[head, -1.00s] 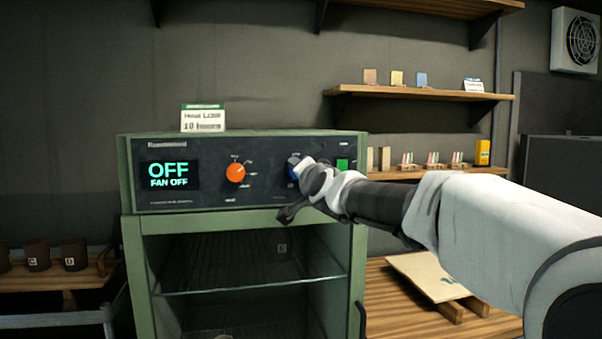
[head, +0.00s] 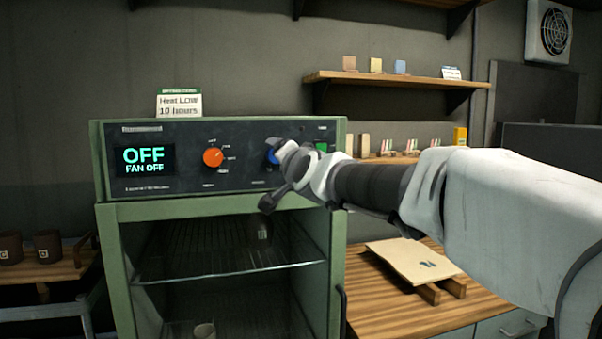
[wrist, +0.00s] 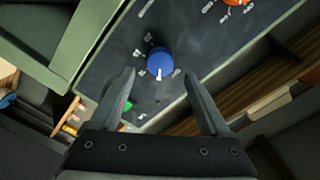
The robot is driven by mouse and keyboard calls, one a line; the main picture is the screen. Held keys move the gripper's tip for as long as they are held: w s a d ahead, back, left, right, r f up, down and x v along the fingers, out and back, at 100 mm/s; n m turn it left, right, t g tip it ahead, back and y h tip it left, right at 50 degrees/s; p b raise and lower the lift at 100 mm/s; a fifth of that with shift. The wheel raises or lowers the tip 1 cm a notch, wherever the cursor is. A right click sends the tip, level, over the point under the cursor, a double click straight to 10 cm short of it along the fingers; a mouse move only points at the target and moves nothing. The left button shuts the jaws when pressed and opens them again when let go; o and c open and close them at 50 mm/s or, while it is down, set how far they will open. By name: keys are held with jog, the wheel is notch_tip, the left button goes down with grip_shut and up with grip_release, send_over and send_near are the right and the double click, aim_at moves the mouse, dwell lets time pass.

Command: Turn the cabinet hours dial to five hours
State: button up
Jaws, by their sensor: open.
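The blue hours dial (wrist: 160,62) sits on the dark control panel (wrist: 115,50) of the green cabinet (head: 105,230). In the head view the dial (head: 272,156) is partly hidden by my gripper. My gripper (wrist: 158,78) is open in the wrist view, with one finger on each side below the dial and its tips apart from it. A white pointer mark shows on the dial's lower edge in the wrist view. The display (head: 146,160) reads OFF and FAN OFF. A card (head: 180,103) on top reads Heat LOW, 10 hours.
An orange knob (head: 213,157) is left of the blue dial and a green button (head: 322,147) is at its right. The cabinet front shows wire racks (head: 230,265) inside. A wooden counter (head: 385,310) holds a board (head: 415,262) at the right.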

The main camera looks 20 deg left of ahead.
jog(key=b+v, duration=0.9)
jog(key=v, duration=0.5)
jog(key=shift+s, duration=0.1)
jog(key=s+d+f+n+g+h, duration=0.1)
jog(key=s+d+f+g+h, duration=0.15)
jog(key=d+f, duration=0.65)
jog(key=s+d+f+n+g+h, duration=0.2)
jog(key=s+d+f+h, duration=0.2)
jog(key=d+f, duration=0.5)
jog(key=s+d+f+g+h, duration=0.1)
jog(key=s+d+f+g, duration=0.1)
jog(key=s+d+f, duration=0.45)
jog(key=s+d+f+g+h, duration=0.25)
jog(key=s+f, duration=0.45)
jog(key=f, duration=0.4)
notch_tip(320, 180, up, 13)
jog(key=s+n+p, duration=0.1)
jog(key=p, duration=1.4)
jog(key=shift+s+d+r+g, duration=0.2)
jog(key=shift+s+d+g, duration=0.05)
jog(key=shift+d+g, duration=0.1)
